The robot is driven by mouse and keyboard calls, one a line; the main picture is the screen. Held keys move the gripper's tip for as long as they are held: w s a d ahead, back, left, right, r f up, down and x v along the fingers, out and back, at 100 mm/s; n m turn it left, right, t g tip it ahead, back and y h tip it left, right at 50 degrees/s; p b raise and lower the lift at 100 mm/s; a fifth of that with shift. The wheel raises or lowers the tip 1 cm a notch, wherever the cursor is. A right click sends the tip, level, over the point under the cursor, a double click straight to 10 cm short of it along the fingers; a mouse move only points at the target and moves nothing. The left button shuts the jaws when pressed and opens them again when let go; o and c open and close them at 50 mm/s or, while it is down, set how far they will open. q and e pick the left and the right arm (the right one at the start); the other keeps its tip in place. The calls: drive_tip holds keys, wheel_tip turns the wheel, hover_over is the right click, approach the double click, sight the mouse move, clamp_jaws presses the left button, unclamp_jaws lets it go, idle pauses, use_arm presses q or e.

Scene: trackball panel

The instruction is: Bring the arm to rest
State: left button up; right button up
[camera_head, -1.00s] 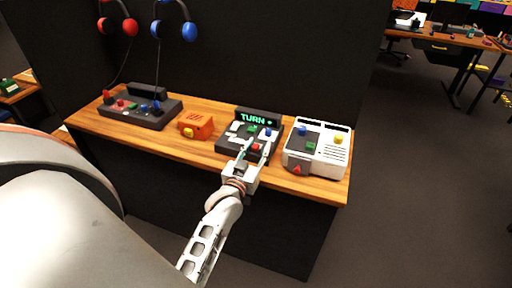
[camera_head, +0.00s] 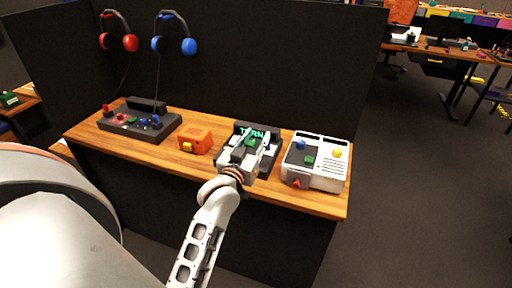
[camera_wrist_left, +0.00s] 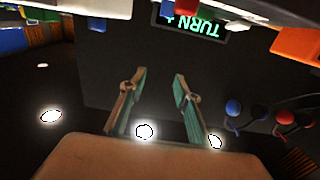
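The dark panel with a lit green "TURN" display (camera_head: 252,132) stands on the wooden desk. My left gripper (camera_head: 248,142) is in front of it in the head view and hides much of its middle and front. In the left wrist view the display (camera_wrist_left: 200,25) appears upside down at the top. There the two fingers of my left gripper (camera_wrist_left: 158,75) stand apart with nothing between them, so it is open and empty. I cannot tell its exact distance from the panel. My right gripper is not in view.
An orange box (camera_head: 195,139) sits left of the panel, and a white console (camera_head: 318,163) sits close on its right. A dark control box (camera_head: 140,122) is at the far left. Red headphones (camera_head: 119,32) and blue headphones (camera_head: 174,36) hang on the dark partition (camera_head: 270,60) behind.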

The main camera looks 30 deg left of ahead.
use_arm(q)
drive_tip(key=shift+r, duration=0.15)
idle(0.4)
drive_tip(key=s+d+f+m+g, duration=0.1)
drive_tip(key=s+f+m+g, duration=0.4)
drive_tip(key=s+f, duration=0.65)
drive_tip(key=s+f+m+g, duration=0.5)
drive_tip(key=s+f+g, duration=0.1)
drive_tip(key=s, duration=1)
drive_tip(key=w+d+f+n+t+h, duration=0.2)
drive_tip(key=d+f+h, duration=0.4)
drive_tip(key=d+f, duration=0.7)
drive_tip(key=d+n+t, duration=0.1)
drive_tip(key=d+t, duration=0.1)
drive_tip(key=d, duration=0.1)
drive_tip(key=shift+d+f+h, duration=0.2)
drive_tip(key=shift+f+h, duration=0.05)
drive_tip(key=shift+h, duration=0.15)
